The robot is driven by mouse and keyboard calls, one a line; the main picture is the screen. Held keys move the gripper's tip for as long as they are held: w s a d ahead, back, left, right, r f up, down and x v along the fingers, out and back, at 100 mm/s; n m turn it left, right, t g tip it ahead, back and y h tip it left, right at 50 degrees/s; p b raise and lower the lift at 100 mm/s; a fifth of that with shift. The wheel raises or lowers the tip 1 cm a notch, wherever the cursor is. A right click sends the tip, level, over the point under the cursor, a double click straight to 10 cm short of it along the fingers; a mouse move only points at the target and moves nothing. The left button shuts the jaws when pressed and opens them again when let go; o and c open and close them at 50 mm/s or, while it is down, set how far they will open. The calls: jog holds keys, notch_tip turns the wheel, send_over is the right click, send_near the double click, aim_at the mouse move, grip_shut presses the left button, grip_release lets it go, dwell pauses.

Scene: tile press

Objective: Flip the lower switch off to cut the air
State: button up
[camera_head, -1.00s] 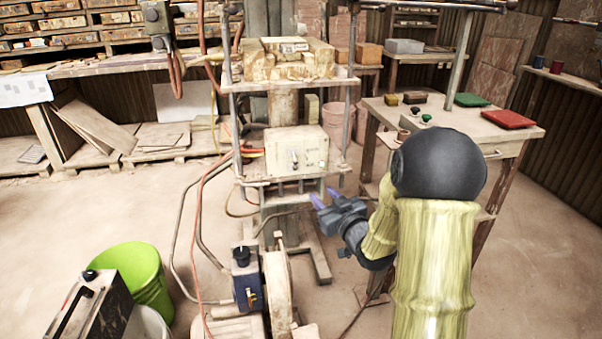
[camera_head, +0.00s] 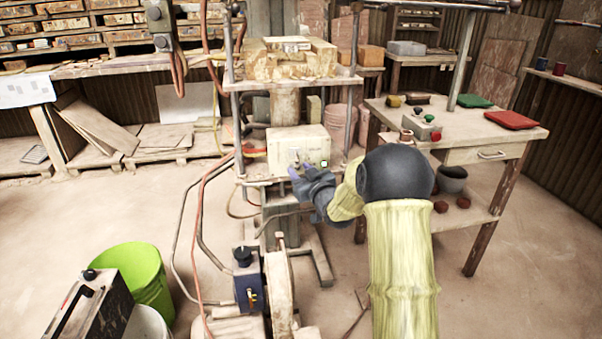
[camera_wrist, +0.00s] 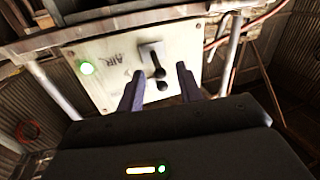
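The pale control box (camera_head: 317,144) sits on the press frame in the head view. Its panel fills the upper middle of the wrist view (camera_wrist: 108,88), with "AIR" lettering turned over and a lit green lamp (camera_wrist: 87,68). A switch with a grey plate and dark lever (camera_wrist: 157,70) shows beside the lettering. A dark rounded tip lies just below it in the picture; I cannot tell whether it is separate. My gripper (camera_wrist: 160,72) is open, its two purple fingers apart on either side of the lever. Contact is unclear. In the head view my gripper (camera_head: 294,170) covers the box's lower front.
Press posts and a shelf with blocks (camera_head: 290,62) frame the box. A table (camera_head: 450,135) with small items and a red slab (camera_head: 509,120) stands at the right. Hoses hang left of the press. A green bucket (camera_head: 135,270) stands at lower left.

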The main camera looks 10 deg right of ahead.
grip_shut()
jog(key=shift+f+b, duration=0.2)
jog(key=shift+b, duration=0.3)
jog(key=f+n+t+y+b, duration=0.1)
jog(key=t+y+b, duration=0.1)
jog(key=b, duration=0.6)
jog(key=f+n+t+y+b, duration=0.1)
jog(key=f+n+t+b, duration=0.1)
jog(key=b, duration=0.6)
jog(key=f+n+t+y+b, duration=0.1)
jog(key=t+b, duration=0.3)
jog(key=b, duration=0.4)
jog(key=shift+w+f+n+y, duration=0.4)
jog(key=shift+f+y, duration=0.05)
jog(key=shift+y, duration=0.35)
